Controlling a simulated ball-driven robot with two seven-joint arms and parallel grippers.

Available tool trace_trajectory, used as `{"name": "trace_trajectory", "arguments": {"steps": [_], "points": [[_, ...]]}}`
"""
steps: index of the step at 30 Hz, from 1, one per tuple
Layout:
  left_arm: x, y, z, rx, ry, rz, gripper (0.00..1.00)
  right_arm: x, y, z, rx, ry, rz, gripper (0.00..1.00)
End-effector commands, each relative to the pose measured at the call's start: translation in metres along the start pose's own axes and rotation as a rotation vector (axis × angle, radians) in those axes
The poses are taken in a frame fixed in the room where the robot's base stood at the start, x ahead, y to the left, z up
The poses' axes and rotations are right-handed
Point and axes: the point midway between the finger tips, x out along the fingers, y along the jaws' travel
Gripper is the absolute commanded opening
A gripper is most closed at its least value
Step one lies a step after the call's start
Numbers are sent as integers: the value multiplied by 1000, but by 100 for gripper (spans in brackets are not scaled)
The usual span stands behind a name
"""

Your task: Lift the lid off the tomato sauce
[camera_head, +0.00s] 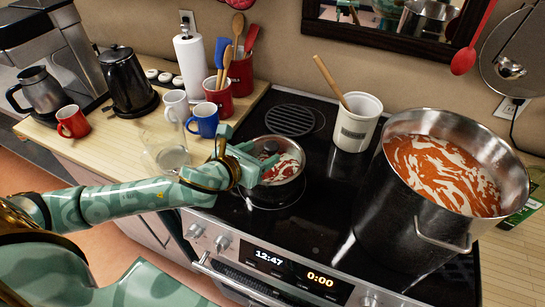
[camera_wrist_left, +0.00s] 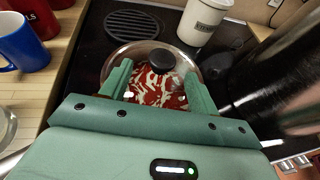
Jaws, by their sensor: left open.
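The tomato sauce, red with pale swirls, sits in a small steel pan (camera_head: 283,178) on the stove. A clear glass lid with a black knob (camera_wrist_left: 161,60) covers it, and the sauce shows through the glass in the left wrist view. My left gripper (camera_head: 252,162) is open over the near side of the pan. In the left wrist view its two fingers (camera_wrist_left: 157,80) reach over the lid, one on each side, with the knob just beyond their tips. I cannot tell whether they touch the lid. In the head view the gripper hides part of the pan. My right gripper is not in view.
A large steel pot (camera_head: 450,120) of orange-red sauce stands on the stove's right. A white crock (camera_head: 355,125) with a wooden spoon stands behind the pan. Blue (camera_head: 204,119) and white mugs, a glass container (camera_head: 168,155) and a red utensil holder crowd the left counter.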

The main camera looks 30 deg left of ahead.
Motion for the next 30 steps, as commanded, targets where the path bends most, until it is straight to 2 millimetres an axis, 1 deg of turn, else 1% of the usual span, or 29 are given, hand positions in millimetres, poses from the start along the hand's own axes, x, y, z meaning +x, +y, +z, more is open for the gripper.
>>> {"name": "trace_trajectory", "arguments": {"steps": [5, 9, 12, 15, 20, 21, 23, 24, 27, 30], "points": [[15, -1, 1, -1, -2, 0, 61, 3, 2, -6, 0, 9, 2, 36], [39, -3, 3, -2, -2, 0, 61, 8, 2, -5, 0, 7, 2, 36], [52, -2, 2, -1, 0, 0, 61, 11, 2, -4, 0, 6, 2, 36], [57, -3, 3, 0, 1, -1, 61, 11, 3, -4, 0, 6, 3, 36], [57, -2, 3, 1, 1, -1, 61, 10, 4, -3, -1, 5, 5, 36], [57, -2, 3, 1, 1, -1, 58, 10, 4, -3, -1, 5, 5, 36], [57, -2, 3, 1, 1, -1, 42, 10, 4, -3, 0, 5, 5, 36], [57, -2, 3, 1, 1, -1, 30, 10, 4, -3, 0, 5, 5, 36], [57, -2, 3, 1, 1, -1, 5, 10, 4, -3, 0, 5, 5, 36], [57, -2, 4, 1, -1, -1, 5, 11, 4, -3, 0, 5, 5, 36]]}}
